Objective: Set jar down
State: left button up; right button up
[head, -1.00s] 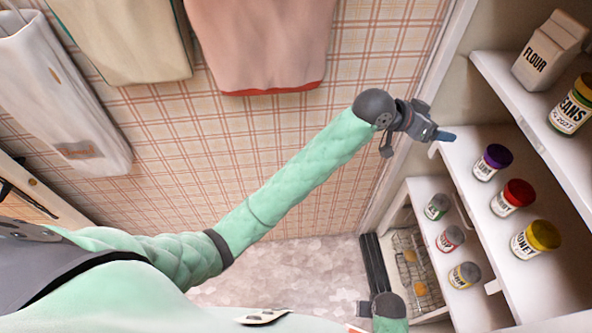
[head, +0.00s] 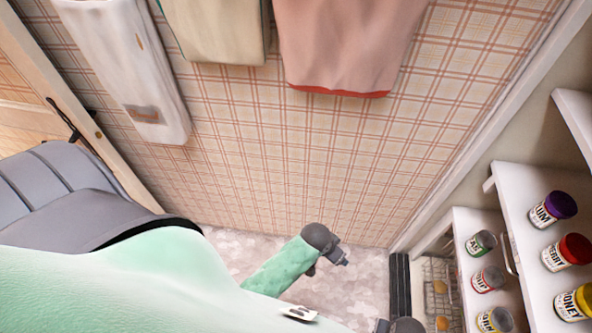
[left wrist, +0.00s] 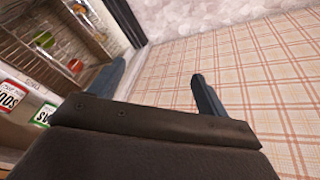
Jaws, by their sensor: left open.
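Jars stand upright on the white shelves at the right of the head view. On the middle shelf are a purple-lidded plum jar (head: 543,213), a red-lidded berry jar (head: 555,256) and a yellow-lidded honey jar (head: 570,306). Smaller grey-lidded jars with green (head: 474,245), red (head: 482,281) and yellow labels (head: 490,321) stand on the lower shelf. My left gripper (head: 344,262) is open and empty, clear of the shelves to their left. Nothing is between its fingers in the left wrist view (left wrist: 156,72). My right gripper is not visible; only a dark joint shows at the bottom edge.
A wire basket (head: 437,284) with orange items is beside the lower shelf. Towels (head: 345,45) hang on the plaid wall. The door frame (head: 480,125) edges the shelf area. Open floor (head: 365,290) lies around my left gripper.

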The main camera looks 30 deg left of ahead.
pick_arm(q)
jog(key=s+a+f+g+y, duration=0.1)
jog(key=s+a+f, duration=0.2)
jog(key=s, duration=0.3)
jog(key=s+a+f+g+y, duration=0.1)
jog(key=s+a+f, duration=0.2)
jog(key=s, duration=0.3)
jog(key=shift+a+f+n, duration=0.4)
jog(key=shift+a, duration=0.1)
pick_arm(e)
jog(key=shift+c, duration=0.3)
